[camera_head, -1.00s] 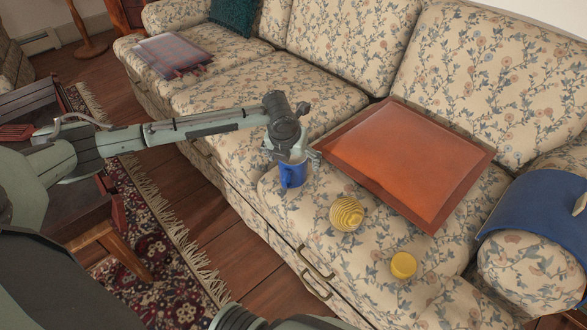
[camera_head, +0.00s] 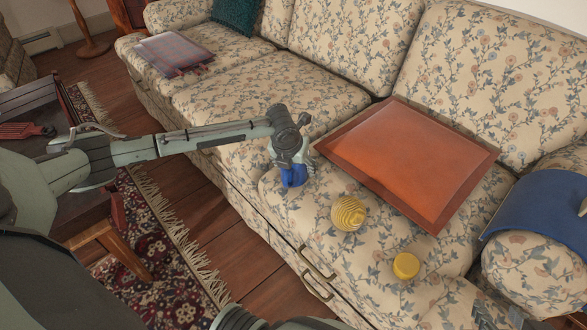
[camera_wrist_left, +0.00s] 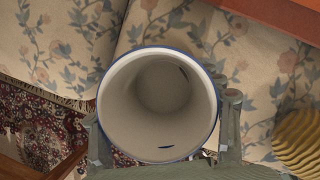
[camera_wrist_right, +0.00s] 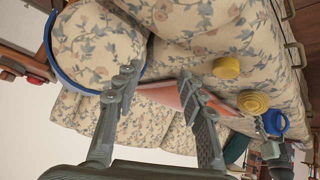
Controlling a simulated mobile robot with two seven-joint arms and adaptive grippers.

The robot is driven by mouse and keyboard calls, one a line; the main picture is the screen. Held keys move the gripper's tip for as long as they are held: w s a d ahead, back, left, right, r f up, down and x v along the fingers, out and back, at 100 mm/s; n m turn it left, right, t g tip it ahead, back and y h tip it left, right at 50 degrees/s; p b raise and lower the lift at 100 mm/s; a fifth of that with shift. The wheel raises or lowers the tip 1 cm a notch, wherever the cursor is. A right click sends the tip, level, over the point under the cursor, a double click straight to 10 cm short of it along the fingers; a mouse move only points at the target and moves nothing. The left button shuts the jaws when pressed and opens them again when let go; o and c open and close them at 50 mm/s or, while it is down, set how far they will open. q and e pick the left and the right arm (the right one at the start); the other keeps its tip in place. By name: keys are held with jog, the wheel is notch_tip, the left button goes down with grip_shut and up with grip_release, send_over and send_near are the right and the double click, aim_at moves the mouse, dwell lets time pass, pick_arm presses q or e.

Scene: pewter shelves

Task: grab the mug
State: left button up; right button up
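The blue mug (camera_head: 293,177) with a pale inside stands on the front of the sofa seat cushion. The left wrist view looks straight down into the mug (camera_wrist_left: 160,90). My left gripper (camera_head: 290,168) is over the mug from above, hiding much of it. Its fingers (camera_wrist_left: 163,130) stand on either side of the mug and look open; a firm hold does not show. The mug also shows in the right wrist view (camera_wrist_right: 274,122), beside my left gripper. My right gripper (camera_wrist_right: 155,82) is open and empty, and shows at the lower right of the head view (camera_head: 498,318).
A yellow striped ball (camera_head: 347,213) and a yellow round item (camera_head: 405,265) lie right of the mug. An orange-brown framed panel (camera_head: 410,160) lies behind them. A blue curved object (camera_head: 535,205) covers the right armrest. Folded plaid cloth (camera_head: 172,52) lies at far left.

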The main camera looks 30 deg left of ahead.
pick_arm(q)
jog(key=c, duration=0.7)
jog(key=shift+c, duration=0.3)
jog(key=shift+w+r, duration=0.1)
jog(key=shift+r, duration=0.1)
